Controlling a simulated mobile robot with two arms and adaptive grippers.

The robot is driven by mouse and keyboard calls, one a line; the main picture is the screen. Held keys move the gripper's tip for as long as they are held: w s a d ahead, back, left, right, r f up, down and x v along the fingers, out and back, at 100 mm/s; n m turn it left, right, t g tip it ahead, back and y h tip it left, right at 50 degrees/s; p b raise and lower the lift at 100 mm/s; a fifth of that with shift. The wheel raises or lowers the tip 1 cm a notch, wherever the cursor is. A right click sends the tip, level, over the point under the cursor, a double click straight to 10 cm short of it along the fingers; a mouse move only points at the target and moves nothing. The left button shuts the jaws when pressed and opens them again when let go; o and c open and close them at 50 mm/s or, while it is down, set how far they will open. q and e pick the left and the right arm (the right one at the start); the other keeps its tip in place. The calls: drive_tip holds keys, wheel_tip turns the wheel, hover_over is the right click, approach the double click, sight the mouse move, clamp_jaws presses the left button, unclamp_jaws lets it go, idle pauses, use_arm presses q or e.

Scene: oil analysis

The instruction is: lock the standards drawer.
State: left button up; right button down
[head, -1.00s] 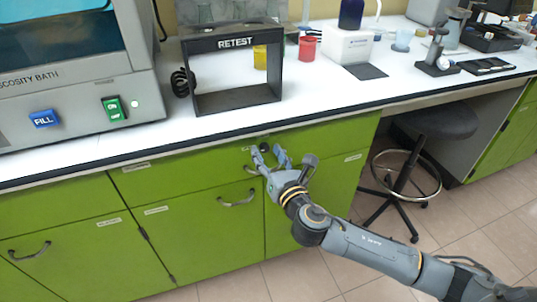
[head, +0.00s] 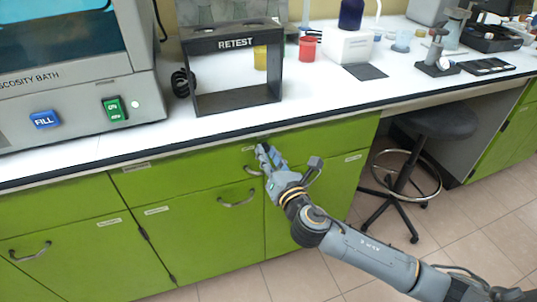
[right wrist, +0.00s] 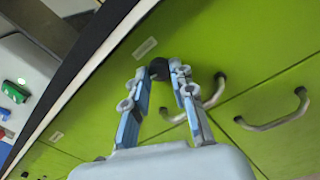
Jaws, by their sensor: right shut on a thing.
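A green drawer front (head: 205,165) lies under the bench edge in the head view, with a small label that is too small to read. In the right wrist view a round black lock knob (right wrist: 159,69) sticks out of the drawer front (right wrist: 112,85). My right gripper (head: 264,150) is at the drawer front, just below the bench edge. In the right wrist view its fingertips (right wrist: 166,70) are closed on the knob from both sides. The drawer's curved handle (right wrist: 212,98) is beside the fingers and partly hidden by one. The drawer looks closed. My left gripper is not in view.
The white bench top (head: 330,95) has a dark front edge close above my gripper. A black RETEST stand (head: 237,104) is on it. A cupboard handle (head: 238,199) sticks out below left. A stool (head: 430,125) stands right of the cabinets.

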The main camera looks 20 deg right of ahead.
drive_tip(key=shift+m, duration=1)
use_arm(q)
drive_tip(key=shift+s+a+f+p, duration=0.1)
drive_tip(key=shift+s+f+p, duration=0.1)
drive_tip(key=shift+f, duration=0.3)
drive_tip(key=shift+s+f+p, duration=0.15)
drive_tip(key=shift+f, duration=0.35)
use_arm(e)
drive_tip(key=m, duration=1.4)
drive_tip(key=shift+a+h, duration=0.1)
drive_tip(key=shift+h, duration=0.2)
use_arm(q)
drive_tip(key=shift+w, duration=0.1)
use_arm(e)
drive_tip(key=c, duration=1.2)
unclamp_jaws()
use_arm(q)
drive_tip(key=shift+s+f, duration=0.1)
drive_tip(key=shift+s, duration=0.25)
use_arm(e)
drive_tip(key=shift+o, duration=0.5)
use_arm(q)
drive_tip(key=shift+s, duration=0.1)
